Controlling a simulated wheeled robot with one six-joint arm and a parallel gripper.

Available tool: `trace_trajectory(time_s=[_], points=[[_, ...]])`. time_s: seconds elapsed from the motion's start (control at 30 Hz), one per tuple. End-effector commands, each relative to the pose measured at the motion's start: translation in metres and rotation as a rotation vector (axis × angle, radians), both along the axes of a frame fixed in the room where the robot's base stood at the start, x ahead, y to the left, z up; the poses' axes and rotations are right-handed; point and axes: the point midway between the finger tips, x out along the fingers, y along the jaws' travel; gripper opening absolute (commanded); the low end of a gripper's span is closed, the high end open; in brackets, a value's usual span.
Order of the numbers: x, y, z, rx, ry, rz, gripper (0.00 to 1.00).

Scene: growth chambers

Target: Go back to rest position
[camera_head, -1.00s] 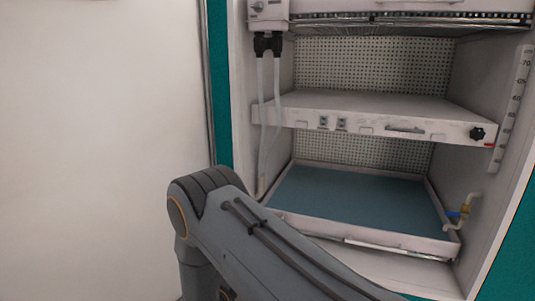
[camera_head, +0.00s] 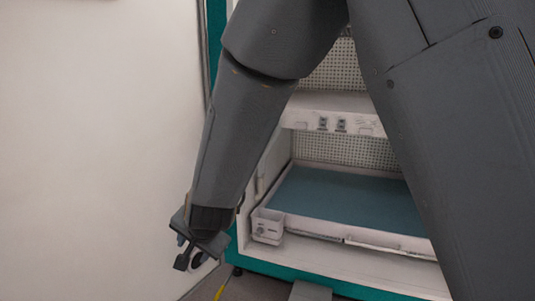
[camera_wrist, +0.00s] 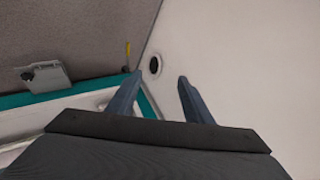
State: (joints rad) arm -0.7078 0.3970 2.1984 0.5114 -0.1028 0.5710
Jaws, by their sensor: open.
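My gripper (camera_head: 190,255) hangs at the lower left of the head view, at the end of my folded arm. The jaws are open and empty. My arm covers much of the middle and right of the head view and hides the upper chamber and its right side.
The growth chamber has a white shelf (camera_head: 305,107) above a tray with a blue-green floor (camera_head: 340,203). A small white box (camera_head: 267,227) sits at the tray's front left corner. A dark round spot (camera_wrist: 155,66) shows in the wrist view.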

Motion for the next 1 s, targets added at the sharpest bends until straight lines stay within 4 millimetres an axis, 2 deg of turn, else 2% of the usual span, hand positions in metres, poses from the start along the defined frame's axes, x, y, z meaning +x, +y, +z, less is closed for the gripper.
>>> trace_trajectory(time_s=[0.03, 0.1, 0.3, 0.5, 0.87, 1.0], points=[[-0.018, -0.007, 0.014, -0.027, 0.014, 0.066, 0.46], [-0.045, -0.020, 0.026, -0.077, 0.042, 0.169, 0.46], [-0.126, -0.068, 0.054, -0.221, 0.116, 0.461, 0.46], [-0.185, -0.114, 0.068, -0.329, 0.172, 0.674, 0.46], [-0.253, -0.177, 0.080, -0.456, 0.245, 0.914, 0.46], [-0.247, -0.184, 0.096, -0.456, 0.255, 0.878, 0.46]])
